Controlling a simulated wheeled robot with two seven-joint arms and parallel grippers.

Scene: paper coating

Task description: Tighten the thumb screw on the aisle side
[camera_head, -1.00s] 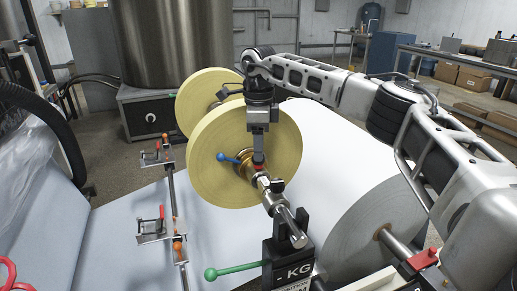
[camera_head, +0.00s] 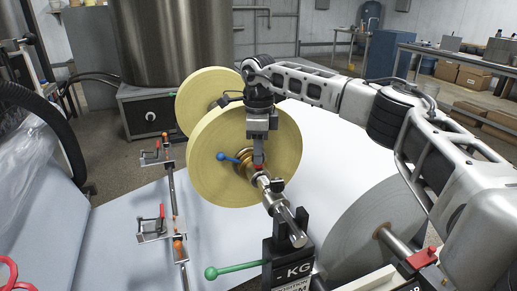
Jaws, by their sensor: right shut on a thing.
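A yellow roll (camera_head: 215,185) sits on a metal shaft (camera_head: 289,220), with a second yellow roll (camera_head: 197,95) behind it. My right gripper (camera_head: 258,164) points down at the brass-coloured hub on the front roll's near face. It is shut on a small red thumb screw (camera_head: 258,168), mostly hidden by the fingers. A blue-knobbed lever (camera_head: 226,157) sticks out left of the hub. A black knob (camera_head: 277,185) sits on the shaft nearer to me. My left gripper is not in view.
A black stand (camera_head: 287,266) with a green-handled lever (camera_head: 225,272) supports the shaft's near end. A white paper roll (camera_head: 362,235) lies at right, and a rail with red-handled clamps (camera_head: 162,213) runs at left. White paper spreads beneath.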

